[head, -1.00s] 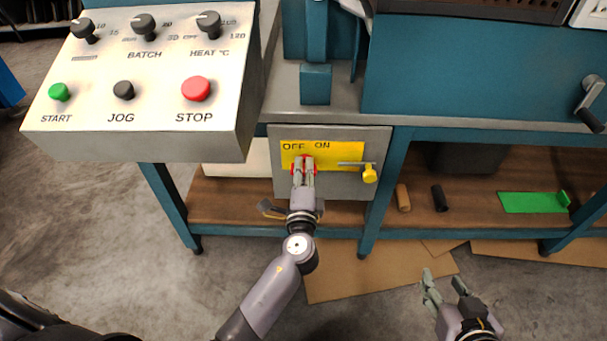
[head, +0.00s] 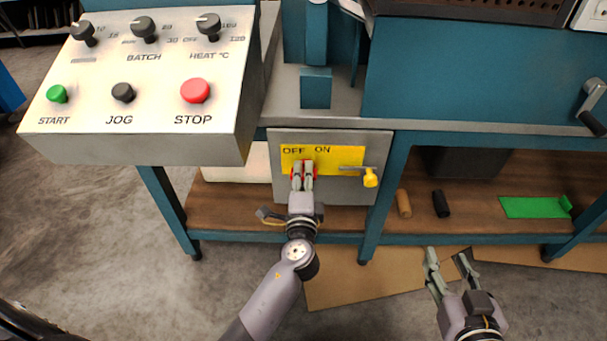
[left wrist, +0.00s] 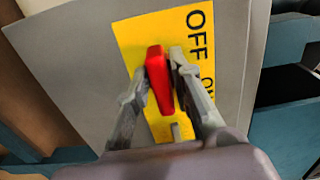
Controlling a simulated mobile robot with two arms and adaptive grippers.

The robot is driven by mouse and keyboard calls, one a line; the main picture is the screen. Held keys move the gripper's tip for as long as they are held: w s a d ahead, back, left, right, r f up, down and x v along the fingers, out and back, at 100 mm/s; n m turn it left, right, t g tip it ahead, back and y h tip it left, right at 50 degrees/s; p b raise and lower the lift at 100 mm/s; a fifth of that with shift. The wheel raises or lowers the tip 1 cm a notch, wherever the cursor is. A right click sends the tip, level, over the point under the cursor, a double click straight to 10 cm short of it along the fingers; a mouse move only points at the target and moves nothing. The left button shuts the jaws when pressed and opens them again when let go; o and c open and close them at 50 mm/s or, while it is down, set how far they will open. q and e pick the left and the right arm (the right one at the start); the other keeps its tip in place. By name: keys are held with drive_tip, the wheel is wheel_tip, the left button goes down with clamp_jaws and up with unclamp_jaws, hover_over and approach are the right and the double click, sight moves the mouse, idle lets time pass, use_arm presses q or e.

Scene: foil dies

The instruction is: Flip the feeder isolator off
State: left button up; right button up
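The feeder isolator is a red handle on a yellow plate (head: 345,157) marked OFF and ON, on the front of a grey box (head: 345,187). In the head view only bits of red show around my left gripper (head: 302,168). In the left wrist view the red handle (left wrist: 158,82) lies between the two fingers (left wrist: 160,85), which appear closed against its sides. The plate's OFF lettering (left wrist: 197,35) is clear there, and ON is partly cut off by a finger. My right gripper (head: 448,256) is open and empty, low at the right, away from the box.
A yellow knob (head: 370,178) on a metal rod sticks out right of the handle. A control panel (head: 60,128) with buttons overhangs at the left. The shelf holds a brown cylinder (head: 403,203), a black cylinder (head: 440,203) and a green piece (head: 530,207).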

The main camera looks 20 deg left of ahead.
use_arm(q)
drive_tip(key=shift+o, duration=1.1)
drive_tip(key=shift+r, duration=0.1)
drive_tip(key=v, duration=1.2)
